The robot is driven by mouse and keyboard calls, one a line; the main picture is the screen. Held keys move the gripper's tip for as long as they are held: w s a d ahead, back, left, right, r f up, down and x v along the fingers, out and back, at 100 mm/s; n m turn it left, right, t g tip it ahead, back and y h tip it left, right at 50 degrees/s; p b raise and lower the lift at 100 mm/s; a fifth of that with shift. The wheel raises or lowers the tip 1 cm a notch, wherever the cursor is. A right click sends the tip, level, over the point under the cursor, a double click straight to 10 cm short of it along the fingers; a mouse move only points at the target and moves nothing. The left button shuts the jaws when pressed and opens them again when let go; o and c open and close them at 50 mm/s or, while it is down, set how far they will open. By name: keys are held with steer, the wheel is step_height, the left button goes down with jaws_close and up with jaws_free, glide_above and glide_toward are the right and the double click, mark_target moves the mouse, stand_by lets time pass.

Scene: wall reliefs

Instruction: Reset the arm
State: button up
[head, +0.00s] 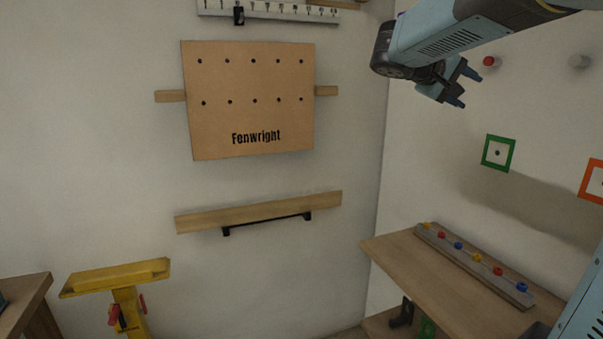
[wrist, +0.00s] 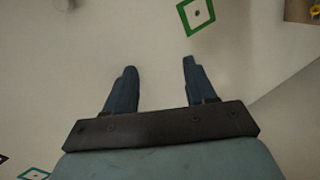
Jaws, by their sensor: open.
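My arm (head: 450,36) reaches in from the top right of the head view. My gripper (head: 465,85) hangs in the air in front of the right wall, above the wooden shelf. In the wrist view my gripper (wrist: 158,85) shows two blue fingers spread apart with nothing between them. The fingers point toward the pale wall. A green square frame (head: 498,153) with a dark dot is on that wall, below and right of the gripper; it also shows in the wrist view (wrist: 196,13), beyond the right finger.
A wooden shelf (head: 400,260) carries a grey rail (head: 472,262) with several coloured knobs. A red knob (head: 489,62) and a grey knob (head: 579,61) are on the right wall. An orange square (head: 592,181) is at the right edge. A "Fenwright" board (head: 250,115) and yellow stand (head: 115,278) are left.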

steer(key=s+a+f+y, duration=0.6)
steer(key=s+f, duration=0.5)
steer(key=s+a+f+m+y, duration=0.1)
steer(key=s+a+f+y, duration=0.6)
steer(key=s+f, duration=0.3)
steer(key=shift+s+f+t, duration=0.3)
steer(key=shift+s+f, duration=0.05)
steer(key=shift+s, duration=0.8)
